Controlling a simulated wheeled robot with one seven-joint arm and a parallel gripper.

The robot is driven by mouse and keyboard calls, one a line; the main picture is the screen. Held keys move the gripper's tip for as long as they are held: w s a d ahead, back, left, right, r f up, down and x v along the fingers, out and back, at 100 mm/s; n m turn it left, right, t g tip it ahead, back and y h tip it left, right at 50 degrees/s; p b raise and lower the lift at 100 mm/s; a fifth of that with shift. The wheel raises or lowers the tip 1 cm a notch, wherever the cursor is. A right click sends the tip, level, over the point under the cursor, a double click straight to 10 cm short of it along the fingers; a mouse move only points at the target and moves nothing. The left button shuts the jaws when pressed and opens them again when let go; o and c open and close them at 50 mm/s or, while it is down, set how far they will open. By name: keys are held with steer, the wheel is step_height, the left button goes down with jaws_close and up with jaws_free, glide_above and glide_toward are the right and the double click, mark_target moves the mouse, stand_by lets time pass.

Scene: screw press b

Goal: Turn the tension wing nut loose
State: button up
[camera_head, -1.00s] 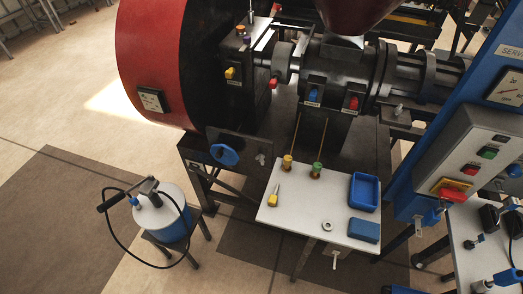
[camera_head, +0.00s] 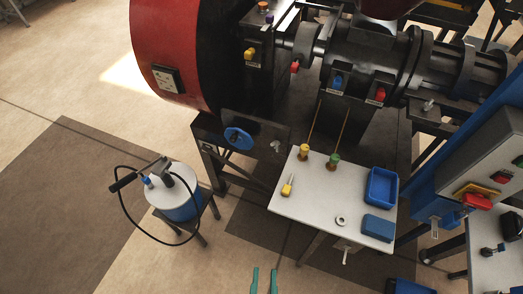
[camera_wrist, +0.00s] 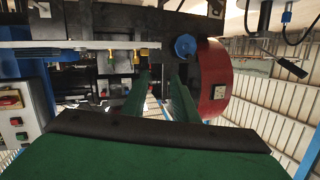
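A small grey wing nut (camera_head: 275,146) sits on the dark plate at the front of the press, just right of the blue handwheel (camera_head: 238,138). The wrist view also shows the blue handwheel (camera_wrist: 185,46), but I cannot make out the wing nut there. My gripper (camera_head: 264,281) shows as two green fingertips at the bottom edge of the head view, well below and apart from the wing nut. In the wrist view my gripper (camera_wrist: 162,92) is open, with nothing between its fingers.
A white side table (camera_head: 300,205) stands below the wing nut and to its right. It holds a yellow-handled tool (camera_head: 287,187), a metal ring (camera_head: 341,220), a blue tray (camera_head: 381,186) and a blue block (camera_head: 378,228).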

steer(key=w+a+f+m+t+h, duration=0.1)
steer(key=w+a+f+m+t, duration=0.15)
steer(key=w+m, duration=0.95)
steer(key=m+g+h, duration=0.1)
steer(key=m+h, duration=0.4)
steer(key=m, duration=1.3)
glide_toward(273, 148)
steer(key=x, duration=0.9)
steer(key=shift+s+f, duration=0.1)
steer(key=shift+c, duration=0.7)
jaws_close()
